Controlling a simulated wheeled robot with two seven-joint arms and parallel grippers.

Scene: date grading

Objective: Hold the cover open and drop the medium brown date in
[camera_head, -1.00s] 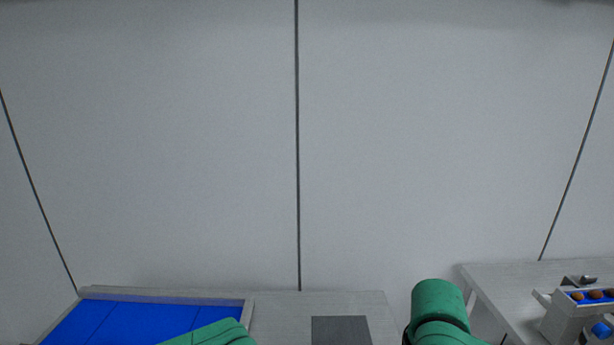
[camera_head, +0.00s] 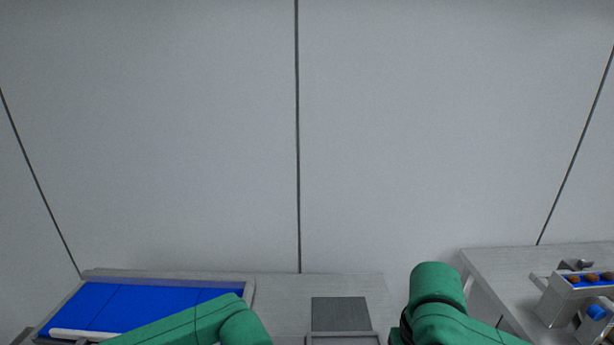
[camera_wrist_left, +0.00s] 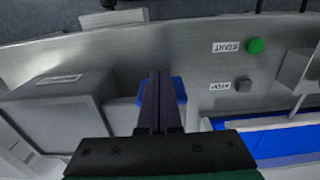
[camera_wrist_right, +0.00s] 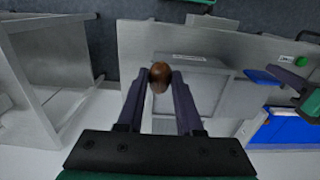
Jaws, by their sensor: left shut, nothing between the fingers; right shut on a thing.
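A brown date (camera_wrist_right: 160,74) is between the fingertips of my right gripper (camera_wrist_right: 160,82), which is shut on it. Behind and below it in the right wrist view is a grey box with a framed top (camera_wrist_right: 195,82); I cannot tell how far its cover is open. My left gripper (camera_wrist_left: 160,80) is shut and empty, its fingers together in front of a small blue part (camera_wrist_left: 178,97). I cannot tell whether they touch it. A grey box with a label (camera_wrist_left: 50,100) stands left of these fingers. Both gripper tips are out of the head view.
A blue belt (camera_head: 150,305) lies at left in the head view. A dark square plate (camera_head: 340,312) is on the middle table. A side table (camera_head: 500,270) at right bears a rack with several dates (camera_head: 590,278). A green START button (camera_wrist_left: 256,45) sits above a grey STOP button (camera_wrist_left: 243,86).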

